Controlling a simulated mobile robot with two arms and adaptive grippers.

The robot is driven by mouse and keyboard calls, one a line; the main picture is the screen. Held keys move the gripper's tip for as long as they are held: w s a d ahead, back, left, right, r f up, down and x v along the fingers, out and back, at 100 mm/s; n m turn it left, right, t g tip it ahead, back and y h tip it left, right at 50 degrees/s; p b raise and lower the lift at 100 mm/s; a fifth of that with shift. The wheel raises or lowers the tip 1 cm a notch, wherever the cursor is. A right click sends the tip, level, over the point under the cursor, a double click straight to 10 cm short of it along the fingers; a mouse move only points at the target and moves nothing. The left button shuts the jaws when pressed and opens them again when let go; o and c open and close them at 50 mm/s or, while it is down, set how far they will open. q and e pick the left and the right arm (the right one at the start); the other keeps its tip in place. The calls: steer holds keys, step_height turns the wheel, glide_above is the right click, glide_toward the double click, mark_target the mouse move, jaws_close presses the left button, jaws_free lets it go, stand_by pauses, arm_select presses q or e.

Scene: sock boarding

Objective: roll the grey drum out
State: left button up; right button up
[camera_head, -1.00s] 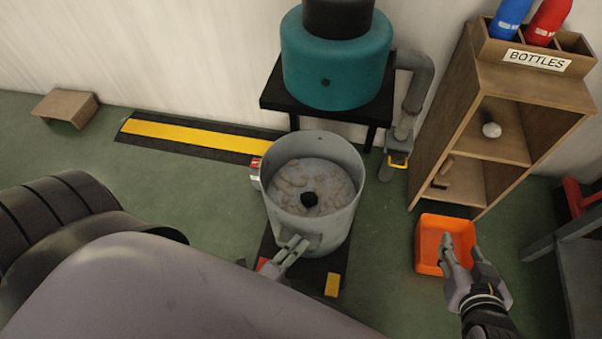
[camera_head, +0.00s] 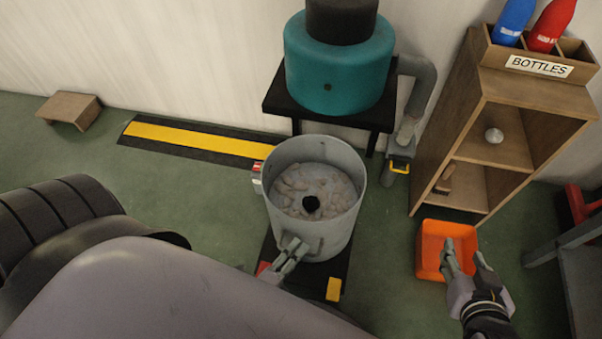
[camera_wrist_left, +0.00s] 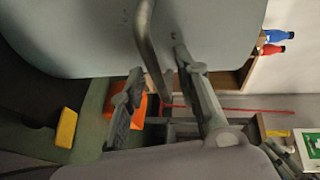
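The grey drum (camera_head: 340,215) stands upright and open-topped in the middle of the head view, with lumpy pale contents and a dark round hub inside. It stands on a dark base plate (camera_head: 312,279). My left gripper (camera_head: 294,248) is at the drum's near side, by its handle. In the left wrist view the grey handle bar (camera_wrist_left: 149,45) passes between the two separated fingers (camera_wrist_left: 160,62); I see no firm closing on it. The drum wall (camera_wrist_left: 85,35) fills the top there. My right gripper (camera_head: 463,256) is open and empty, above the orange tray (camera_head: 428,262).
A teal tank (camera_head: 338,75) stands on a black stand behind the drum, with a grey pipe (camera_head: 420,90) beside it. A wooden bottle shelf (camera_head: 440,130) is at right. A yellow-black strip (camera_head: 200,138) lies on the floor along the wall.

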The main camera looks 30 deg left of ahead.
arm_select(q)
steer(key=v, duration=1.1)
steer(key=shift+r, duration=0.15)
